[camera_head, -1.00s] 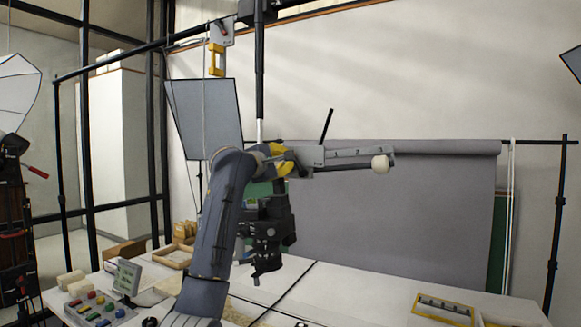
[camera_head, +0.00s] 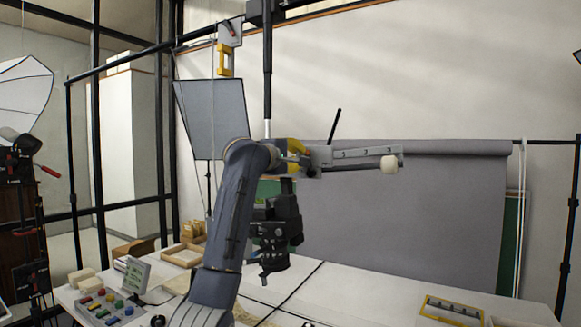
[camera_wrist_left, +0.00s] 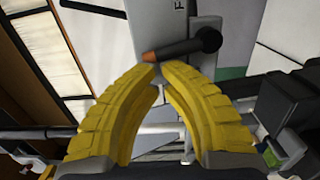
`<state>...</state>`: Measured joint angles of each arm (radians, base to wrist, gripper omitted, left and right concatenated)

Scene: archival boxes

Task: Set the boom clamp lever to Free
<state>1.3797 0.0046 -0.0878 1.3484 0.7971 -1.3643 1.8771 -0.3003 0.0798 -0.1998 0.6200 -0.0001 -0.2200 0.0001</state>
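A lever (camera_wrist_left: 182,49) with a dark round pivot and an orange tip shows in the left wrist view, on a grey plate (camera_wrist_left: 180,18). The plate carries a partly cut-off label beginning with F. My left gripper (camera_wrist_left: 159,67) has yellow fingers, with their tips nearly together just below the orange lever tip; I cannot tell if they touch it. The lever is not between the fingers. In the head view my left gripper (camera_head: 306,160) is beside a grey bar (camera_head: 352,154) with numbered marks, and a thin black rod (camera_head: 335,124) rises behind it. My right gripper is not in view.
A black camera-like device (camera_head: 276,225) hangs below my left gripper. A grey backdrop (camera_head: 420,215) stands behind. A plate with a yellow handle (camera_head: 226,60) hangs at upper left. The white table (camera_head: 350,292) has a button panel (camera_head: 107,308) at left and a yellow-framed tray (camera_head: 452,310) at right.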

